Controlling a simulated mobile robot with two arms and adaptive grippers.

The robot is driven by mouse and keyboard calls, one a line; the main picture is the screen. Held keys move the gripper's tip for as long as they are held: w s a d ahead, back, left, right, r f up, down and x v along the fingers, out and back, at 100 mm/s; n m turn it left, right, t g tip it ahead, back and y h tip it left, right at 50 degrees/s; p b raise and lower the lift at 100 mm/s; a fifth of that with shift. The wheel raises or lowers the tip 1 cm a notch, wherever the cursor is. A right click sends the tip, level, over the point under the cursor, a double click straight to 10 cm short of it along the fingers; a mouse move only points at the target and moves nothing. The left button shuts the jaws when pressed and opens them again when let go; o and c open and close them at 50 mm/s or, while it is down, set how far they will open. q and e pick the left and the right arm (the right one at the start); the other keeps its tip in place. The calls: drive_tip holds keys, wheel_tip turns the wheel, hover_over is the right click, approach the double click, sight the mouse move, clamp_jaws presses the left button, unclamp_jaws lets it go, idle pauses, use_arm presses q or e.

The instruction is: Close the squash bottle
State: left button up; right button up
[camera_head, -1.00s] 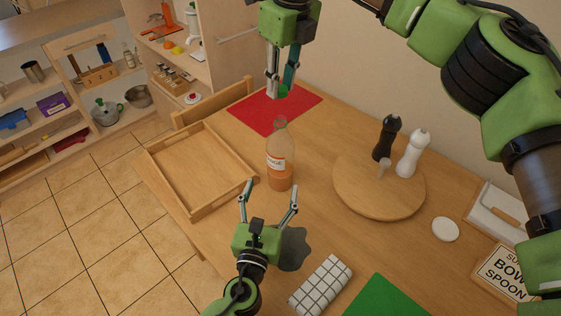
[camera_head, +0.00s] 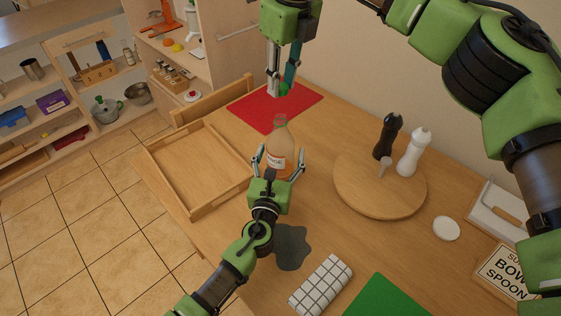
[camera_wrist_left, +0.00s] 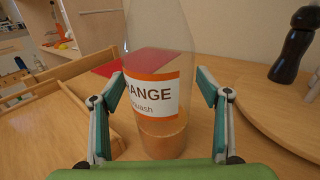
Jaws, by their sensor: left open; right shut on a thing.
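The squash bottle (camera_head: 281,147) stands upright on the table, clear with an orange-and-white label and some orange liquid low inside. It also shows in the left wrist view (camera_wrist_left: 158,95). Its neck looks open at the top. My left gripper (camera_head: 280,162) is open, with its fingers on either side of the bottle's lower half, apart from it. My right gripper (camera_head: 280,90) points down above the bottle's far side, shut on a small green cap (camera_head: 284,87), mostly hidden by the fingers.
A wooden tray (camera_head: 223,195) lies left of the bottle, a red mat (camera_head: 262,114) behind it. A round board (camera_head: 350,195) with dark and white mills stands right. A dark spill (camera_head: 291,248), a checked cloth (camera_head: 320,286) and a green mat (camera_head: 384,298) lie in front.

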use_arm(q)
drive_tip(key=c, duration=1.7)
use_arm(e)
hover_over(280, 117)
drive_tip(key=shift+d+f, duration=0.2)
drive_tip(key=shift+f, duration=2.25)
drive_tip(key=shift+s+f, duration=0.1)
drive_tip(key=shift+f, duration=0.8)
drive_tip(key=shift+f, duration=0.55)
